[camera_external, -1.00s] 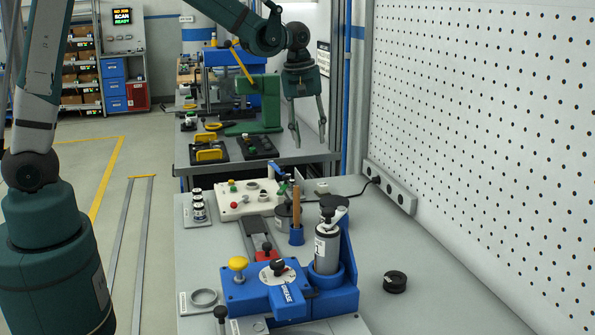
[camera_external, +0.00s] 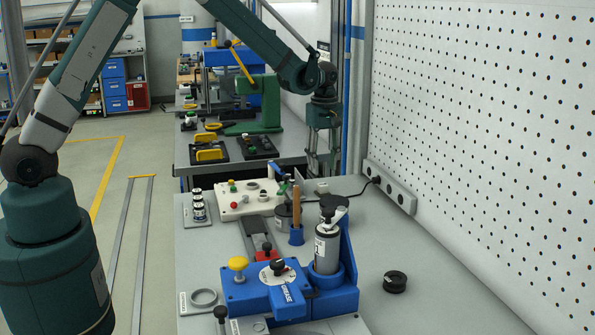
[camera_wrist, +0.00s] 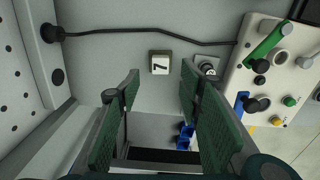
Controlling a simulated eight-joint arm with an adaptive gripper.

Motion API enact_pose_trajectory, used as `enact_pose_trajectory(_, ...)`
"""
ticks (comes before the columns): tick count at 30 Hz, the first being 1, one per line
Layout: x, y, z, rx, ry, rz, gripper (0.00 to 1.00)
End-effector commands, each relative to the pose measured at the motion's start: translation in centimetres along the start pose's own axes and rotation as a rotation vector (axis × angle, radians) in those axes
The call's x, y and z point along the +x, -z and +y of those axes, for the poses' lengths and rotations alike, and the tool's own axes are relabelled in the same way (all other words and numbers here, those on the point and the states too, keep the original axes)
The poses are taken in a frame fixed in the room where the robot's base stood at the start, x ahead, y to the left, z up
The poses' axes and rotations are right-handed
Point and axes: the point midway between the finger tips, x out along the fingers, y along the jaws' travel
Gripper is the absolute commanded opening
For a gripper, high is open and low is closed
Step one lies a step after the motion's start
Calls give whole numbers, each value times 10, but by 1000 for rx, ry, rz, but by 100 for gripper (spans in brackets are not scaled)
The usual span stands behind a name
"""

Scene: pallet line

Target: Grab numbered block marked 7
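The numbered block marked 7 (camera_wrist: 161,62) is small, with a pale top and a dark 7, and lies on the grey bench in the upper middle of the wrist view. In the external view it is a tiny block (camera_external: 321,187) near the black cable; its number cannot be read there. My gripper (camera_wrist: 160,80) is open and empty, its two green fingers spread, with the block showing between and just beyond the tips. In the external view my gripper (camera_external: 322,170) points down above the block's area, apart from it.
A white control panel (camera_wrist: 275,70) with a green lever and knobs stands right of the block in the wrist view. A black cable (camera_wrist: 140,30) runs behind it from a power strip (camera_wrist: 45,60). The blue fixture (camera_external: 245,290) stands nearer the external camera. The pegboard wall (camera_external: 480,120) is at right.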

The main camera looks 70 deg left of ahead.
Motion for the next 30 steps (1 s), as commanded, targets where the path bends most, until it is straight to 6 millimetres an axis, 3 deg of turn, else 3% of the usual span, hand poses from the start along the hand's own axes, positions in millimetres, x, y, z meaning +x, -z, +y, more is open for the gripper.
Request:
enact_pose_trajectory(13,4,1,1,-7,3,-1,37)
enact_pose_trajectory(24,28,1,1,-6,3,0,37)
enact_pose_trajectory(30,28,1,0,-6,3,-1,37)
